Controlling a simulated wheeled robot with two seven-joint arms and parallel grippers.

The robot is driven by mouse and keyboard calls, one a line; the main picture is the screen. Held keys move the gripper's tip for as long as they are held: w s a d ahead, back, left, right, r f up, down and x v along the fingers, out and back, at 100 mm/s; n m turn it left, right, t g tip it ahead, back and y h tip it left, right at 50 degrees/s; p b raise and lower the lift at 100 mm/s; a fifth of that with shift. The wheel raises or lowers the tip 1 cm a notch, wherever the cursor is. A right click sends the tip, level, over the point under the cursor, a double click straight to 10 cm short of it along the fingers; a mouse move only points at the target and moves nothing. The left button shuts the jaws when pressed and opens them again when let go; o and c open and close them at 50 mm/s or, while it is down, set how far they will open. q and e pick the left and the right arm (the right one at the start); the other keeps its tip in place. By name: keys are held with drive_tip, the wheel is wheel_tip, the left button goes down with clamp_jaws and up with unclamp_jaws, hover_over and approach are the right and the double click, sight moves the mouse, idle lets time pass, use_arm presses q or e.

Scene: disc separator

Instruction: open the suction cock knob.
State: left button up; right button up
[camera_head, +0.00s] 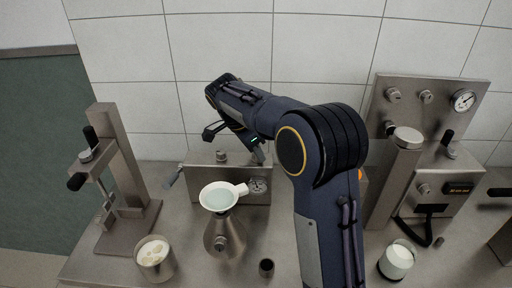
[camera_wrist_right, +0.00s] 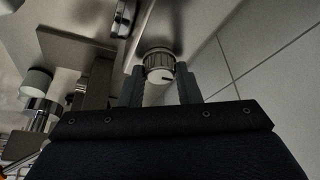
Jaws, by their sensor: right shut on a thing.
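The knob (camera_wrist_right: 159,62) shows in the right wrist view as a round, ribbed metal knob with a pale face and a short dark mark. My right gripper (camera_wrist_right: 160,82) is shut on it, with one dark finger on each side. In the head view my right gripper (camera_head: 258,154) reaches down to the upper right of a low metal panel box (camera_head: 200,183) at the back of the bench. The gripped knob is hidden there behind the gripper. Another knob (camera_head: 222,157) on the same box is free. My left gripper is not in view.
A flask (camera_head: 225,240) with a white funnel (camera_head: 221,196) stands in front of the box. Beakers (camera_head: 155,262) and (camera_head: 396,262) stand near the front edge. A press stand (camera_head: 110,165) is at left, a gauge panel (camera_head: 430,85) at right. My arm covers the middle right.

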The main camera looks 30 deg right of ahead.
sight(246, 162)
drive_tip(key=shift+m, duration=0.5)
drive_tip(key=o, duration=1)
drive_tip(key=v, duration=0.7)
drive_tip(key=shift+w+a+r, duration=0.15)
drive_tip(key=shift+a+r, duration=0.05)
drive_tip(key=shift+r, duration=0.15)
